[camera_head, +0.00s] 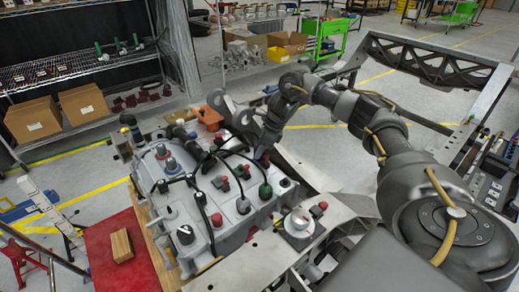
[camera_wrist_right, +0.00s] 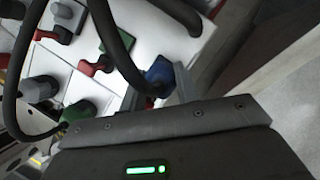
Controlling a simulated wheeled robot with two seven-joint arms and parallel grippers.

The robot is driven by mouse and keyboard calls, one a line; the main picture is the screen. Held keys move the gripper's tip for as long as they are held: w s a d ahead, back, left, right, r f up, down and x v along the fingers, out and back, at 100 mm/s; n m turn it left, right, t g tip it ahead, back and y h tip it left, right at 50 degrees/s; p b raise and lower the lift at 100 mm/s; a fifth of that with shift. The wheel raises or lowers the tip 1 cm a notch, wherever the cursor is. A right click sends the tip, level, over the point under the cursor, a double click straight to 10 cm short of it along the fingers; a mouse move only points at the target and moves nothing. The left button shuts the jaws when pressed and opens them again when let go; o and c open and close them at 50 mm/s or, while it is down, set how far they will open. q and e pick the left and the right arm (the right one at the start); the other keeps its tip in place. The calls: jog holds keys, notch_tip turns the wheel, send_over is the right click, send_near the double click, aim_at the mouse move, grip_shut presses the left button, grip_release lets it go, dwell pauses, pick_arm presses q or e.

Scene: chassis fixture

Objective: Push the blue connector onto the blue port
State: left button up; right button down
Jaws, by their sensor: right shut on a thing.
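The blue connector (camera_wrist_right: 160,71) shows in the right wrist view, on the end of a thick black cable. My right gripper (camera_head: 262,154) is shut on it, just above the grey chassis housing (camera_head: 225,237); a pale finger (camera_wrist_right: 184,84) shows beside the connector in the wrist view. In the head view the gripper's dark body hides the connector. I cannot tell whether the connector touches a port. The blue port is not clearly visible; a bluish fitting (camera_head: 172,164) stands on the housing's left part. My left gripper is not in view.
A green connector (camera_head: 265,191) and a red one (camera_head: 222,184) stand close to the gripper, with black cables looping between. A red table (camera_head: 100,255) with a wooden block (camera_head: 121,245) is at the left. Metal frame rails (camera_head: 345,207) lie at the right.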

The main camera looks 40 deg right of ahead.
jog(key=shift+f, duration=0.4)
jog(key=c, duration=0.9)
grip_release()
jog(key=shift+c, duration=0.2)
jog(key=shift+r, duration=0.15)
notch_tip(320, 180, up, 6)
jog(key=p, duration=0.4)
jog(key=shift+p, duration=0.3)
